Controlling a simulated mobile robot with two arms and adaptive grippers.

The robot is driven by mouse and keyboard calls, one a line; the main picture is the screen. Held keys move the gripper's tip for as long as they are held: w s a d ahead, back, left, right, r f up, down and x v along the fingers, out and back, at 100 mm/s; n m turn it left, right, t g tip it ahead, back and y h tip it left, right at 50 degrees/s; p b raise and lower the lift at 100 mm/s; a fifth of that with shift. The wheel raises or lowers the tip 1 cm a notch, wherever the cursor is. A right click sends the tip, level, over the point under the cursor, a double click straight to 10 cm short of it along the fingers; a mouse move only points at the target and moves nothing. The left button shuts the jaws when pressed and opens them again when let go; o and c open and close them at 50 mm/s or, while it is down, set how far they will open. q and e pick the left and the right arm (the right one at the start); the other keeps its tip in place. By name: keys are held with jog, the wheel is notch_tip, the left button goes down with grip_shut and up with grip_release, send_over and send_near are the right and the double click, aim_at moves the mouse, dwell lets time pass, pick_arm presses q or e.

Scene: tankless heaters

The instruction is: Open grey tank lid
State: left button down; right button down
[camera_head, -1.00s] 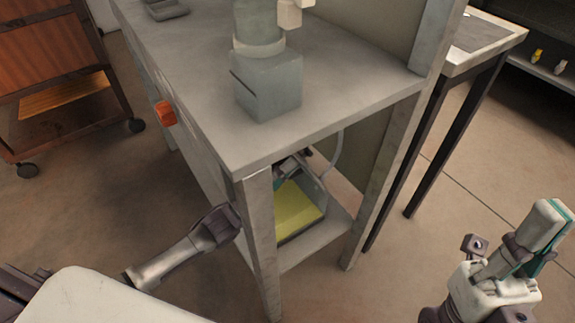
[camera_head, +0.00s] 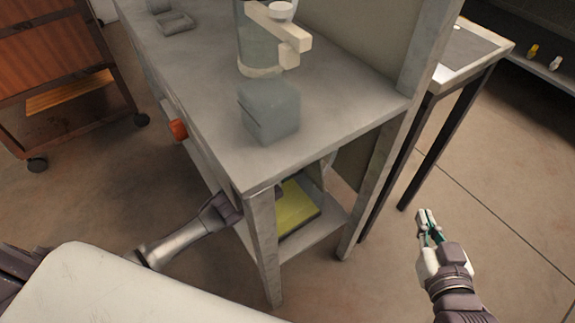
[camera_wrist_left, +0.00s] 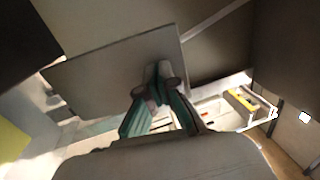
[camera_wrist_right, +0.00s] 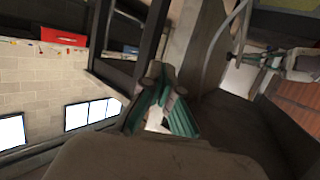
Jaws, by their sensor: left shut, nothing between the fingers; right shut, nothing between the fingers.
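My left arm reaches under the grey table's top, and the table hides its gripper in the head view. In the left wrist view my left gripper (camera_wrist_left: 160,82) is shut and empty, its tips in front of a flat grey panel (camera_wrist_left: 105,80). I cannot tell whether this panel is the tank lid or whether the tips touch it. On the table's lower shelf a box-like thing with a yellow face (camera_head: 296,207) shows partly. My right gripper (camera_head: 426,222) is shut and empty, to the right of the table, above the floor. It also shows in the right wrist view (camera_wrist_right: 160,82).
A dark-legged table (camera_head: 450,75) stands at right. Floor is free at lower right.

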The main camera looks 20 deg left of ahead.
pick_arm(q)
jog(key=w+p, duration=0.1)
jog(key=p, duration=0.1)
jog(key=w+d+r+g+y+p, duration=0.1)
jog(key=p, duration=0.1)
jog(key=shift+d+r, duration=0.15)
jog(key=shift+d, duration=0.1)
jog(key=shift+w+d+g+y+p, duration=0.25)
jog(key=shift+g+p, duration=0.25)
jog(key=shift+p, duration=0.35)
pick_arm(e)
jog(key=s+d+f+g+h, duration=0.1)
jog(key=s+d+f+g, duration=0.3)
jog(key=s, duration=0.3)
jog(key=s+d+f+g+h, duration=0.2)
jog(key=s+f+g, duration=0.2)
jog(key=s+g, duration=0.35)
pick_arm(q)
jog(key=shift+w, duration=0.1)
jog(key=shift+w+d+g+y+p, duration=0.35)
jog(key=shift+w+g+p, duration=0.05)
jog(key=shift+p, duration=0.7)
pick_arm(e)
jog(key=s+x, duration=0.1)
jog(key=x, duration=0.7)
jog(key=shift+a+f+m, duration=0.3)
jog(key=shift+a+f, duration=0.15)
jog(key=shift+f, duration=0.05)
jog(key=shift+w, duration=0.15)
